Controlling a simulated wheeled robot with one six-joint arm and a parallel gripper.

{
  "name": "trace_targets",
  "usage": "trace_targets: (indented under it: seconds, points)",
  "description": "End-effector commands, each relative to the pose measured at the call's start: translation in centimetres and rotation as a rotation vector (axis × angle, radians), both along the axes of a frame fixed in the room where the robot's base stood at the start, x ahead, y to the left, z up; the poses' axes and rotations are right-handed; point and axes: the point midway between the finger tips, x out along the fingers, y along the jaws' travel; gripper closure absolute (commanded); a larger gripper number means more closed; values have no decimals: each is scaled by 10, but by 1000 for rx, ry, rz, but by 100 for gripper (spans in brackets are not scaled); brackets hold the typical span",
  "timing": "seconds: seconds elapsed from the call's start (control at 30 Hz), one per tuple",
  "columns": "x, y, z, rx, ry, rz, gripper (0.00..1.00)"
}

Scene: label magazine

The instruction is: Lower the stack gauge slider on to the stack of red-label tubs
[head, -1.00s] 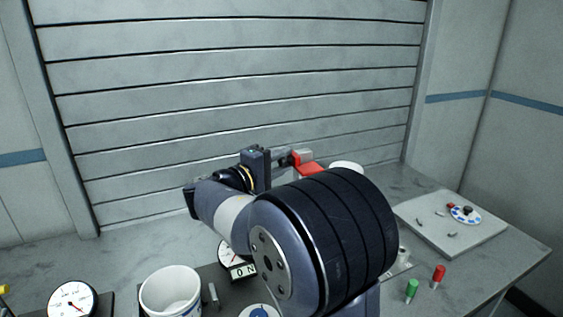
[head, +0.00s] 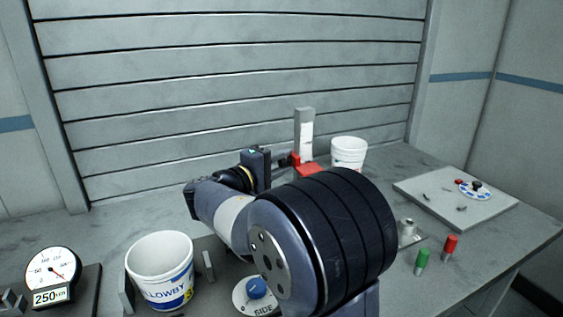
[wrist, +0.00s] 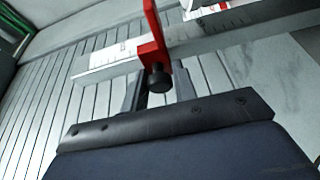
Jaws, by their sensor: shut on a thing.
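The stack gauge is an upright grey post (head: 304,125) with a white scale strip. Its red slider (head: 309,169) sits well below the post's top. In the wrist view the red slider (wrist: 152,50) crosses the ruled scale, with a dark knob (wrist: 160,79) on its near side. My gripper (wrist: 160,88) is shut on this knob; in the head view it (head: 287,161) is at the slider's left. A white and red patch (wrist: 205,8) at the wrist view's top edge may be a red-label tub. My arm hides the area under the slider; contact with the stack cannot be told.
A white tub (head: 348,152) stands right of the post. A white and blue tub (head: 160,272) and a dial gauge (head: 50,270) stand front left. Green (head: 422,258) and red (head: 450,244) cylinders and a grey board (head: 420,192) are at right.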

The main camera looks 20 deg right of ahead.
Motion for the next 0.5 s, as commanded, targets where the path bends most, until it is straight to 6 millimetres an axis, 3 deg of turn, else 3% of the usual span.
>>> trace_targets:
  seconds: [0.03,0.13,0.5]
  points:
    - [0,0,-14,1,1,0,86]
    - [0,0,-23,0,0,0,86]
    - [0,0,-25,1,2,-1,86]
